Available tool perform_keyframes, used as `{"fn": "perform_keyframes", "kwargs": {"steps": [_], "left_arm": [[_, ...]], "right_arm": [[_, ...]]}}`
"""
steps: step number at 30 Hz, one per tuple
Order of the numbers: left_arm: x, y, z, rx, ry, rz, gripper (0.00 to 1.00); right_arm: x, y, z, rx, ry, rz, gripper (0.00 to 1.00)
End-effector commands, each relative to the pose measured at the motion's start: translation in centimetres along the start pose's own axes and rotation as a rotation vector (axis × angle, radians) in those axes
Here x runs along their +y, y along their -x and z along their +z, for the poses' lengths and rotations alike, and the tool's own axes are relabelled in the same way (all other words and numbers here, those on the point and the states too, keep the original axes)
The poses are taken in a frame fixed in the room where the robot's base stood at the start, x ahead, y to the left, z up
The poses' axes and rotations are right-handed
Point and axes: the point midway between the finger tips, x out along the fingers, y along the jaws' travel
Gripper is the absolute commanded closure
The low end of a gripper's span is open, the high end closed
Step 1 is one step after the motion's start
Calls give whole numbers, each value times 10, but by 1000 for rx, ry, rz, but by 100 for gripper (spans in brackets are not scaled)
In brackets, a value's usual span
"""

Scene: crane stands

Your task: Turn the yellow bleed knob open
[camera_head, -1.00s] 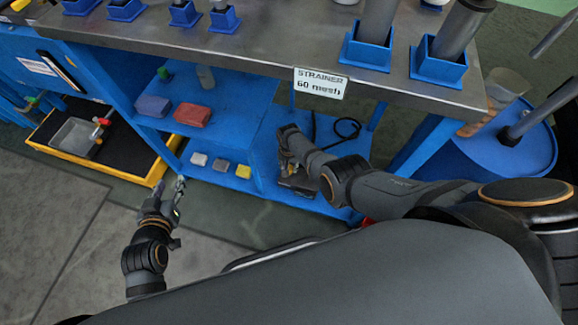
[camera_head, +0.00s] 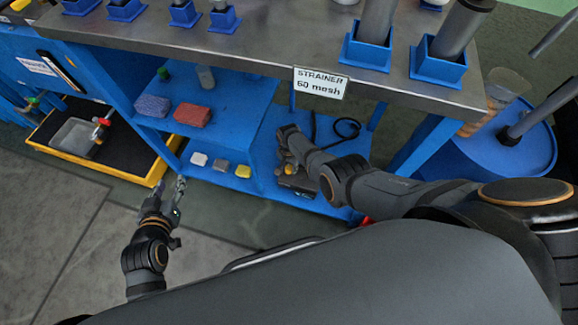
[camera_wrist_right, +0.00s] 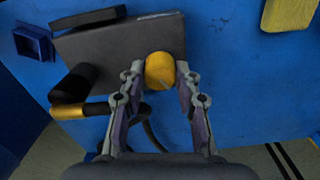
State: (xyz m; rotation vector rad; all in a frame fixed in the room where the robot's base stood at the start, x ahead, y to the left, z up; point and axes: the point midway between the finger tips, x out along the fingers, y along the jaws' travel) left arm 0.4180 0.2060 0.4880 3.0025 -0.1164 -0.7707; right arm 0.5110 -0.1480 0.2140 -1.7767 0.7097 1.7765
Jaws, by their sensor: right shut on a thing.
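The yellow bleed knob (camera_wrist_right: 160,71) is a round, ridged knob at the edge of a dark grey box-shaped unit (camera_wrist_right: 105,45) in the right wrist view. My right gripper (camera_wrist_right: 160,75) is shut on the knob, one finger on each side of it. My left gripper (camera_head: 174,192) hangs over the floor in front of the shelf, apart from the unit. Its fingers are too small to judge.
A black hose (camera_wrist_right: 150,132) and a dark cylinder with a yellow collar (camera_wrist_right: 68,112) lie by the unit. A yellow block (camera_head: 243,171) sits on the shelf to the left. The steel worktop (camera_head: 270,55) overhangs the shelf. A blue drum (camera_head: 520,150) stands at right.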

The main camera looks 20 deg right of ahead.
Motion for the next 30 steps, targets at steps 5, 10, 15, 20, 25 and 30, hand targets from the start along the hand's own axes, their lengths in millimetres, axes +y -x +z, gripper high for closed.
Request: {"fn": "perform_keyframes", "kwargs": {"steps": [5, 10, 15, 20, 25, 30], "left_arm": [[0, 0, 0, 0, 0, 0, 60], [0, 0, 1, -2, 0, 0, 60], [0, 2, 5, -11, 3, -1, 60], [0, 2, 4, -9, 3, 0, 60], [0, 2, 4, -8, 2, 0, 60], [0, 1, 4, -7, 1, 0, 60]], "right_arm": [[0, 0, 0, 0, 1, 0, 55], [0, 0, 0, 0, 1, 0, 44], [0, 0, 0, 0, 1, 0, 44], [-1, 4, 0, 1, 2, -1, 44], [-1, 22, -1, 3, 1, -3, 44], [-1, 54, 0, 2, 1, -3, 44]]}}
